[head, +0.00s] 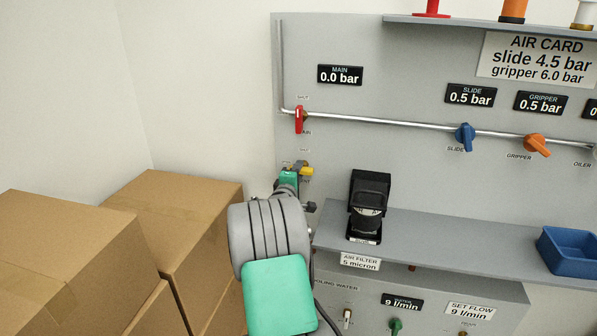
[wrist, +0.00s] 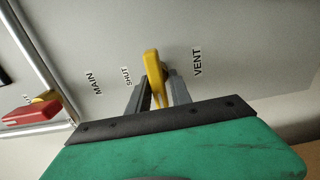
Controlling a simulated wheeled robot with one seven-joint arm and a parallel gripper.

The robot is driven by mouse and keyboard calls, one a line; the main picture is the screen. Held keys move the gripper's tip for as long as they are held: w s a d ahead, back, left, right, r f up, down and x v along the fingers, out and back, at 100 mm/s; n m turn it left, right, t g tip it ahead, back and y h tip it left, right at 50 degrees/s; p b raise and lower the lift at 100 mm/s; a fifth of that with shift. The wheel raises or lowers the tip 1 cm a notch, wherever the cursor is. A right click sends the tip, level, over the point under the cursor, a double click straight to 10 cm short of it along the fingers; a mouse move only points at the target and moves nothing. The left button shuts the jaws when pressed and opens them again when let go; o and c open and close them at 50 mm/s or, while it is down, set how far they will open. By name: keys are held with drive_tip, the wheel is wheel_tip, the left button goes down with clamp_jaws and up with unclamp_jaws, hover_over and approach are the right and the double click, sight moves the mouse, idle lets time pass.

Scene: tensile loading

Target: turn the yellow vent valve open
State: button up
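The yellow vent valve (wrist: 155,75) stands out from the grey panel, with the label SHUT to its left and VENT to its right in the wrist view. My gripper (wrist: 160,84) is at the valve, with one dark finger on each side of the yellow handle. I cannot tell whether both fingers press on it. In the head view the valve (head: 306,170) shows just right of my green gripper body (head: 288,178), partly hidden by it. The fingertips are hard to make out there.
A red main valve (head: 299,119) is on the pipe above, also in the wrist view (wrist: 32,113). A black air filter unit (head: 369,205) stands on the shelf to the right. Cardboard boxes (head: 190,215) fill the left, close to my arm.

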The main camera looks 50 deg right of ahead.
drive_tip(key=shift+o, duration=1.1)
drive_tip(key=v, duration=0.7)
drive_tip(key=shift+s+a, duration=0.2)
drive_tip(key=shift+a, duration=0.2)
drive_tip(key=shift+r, duration=0.1)
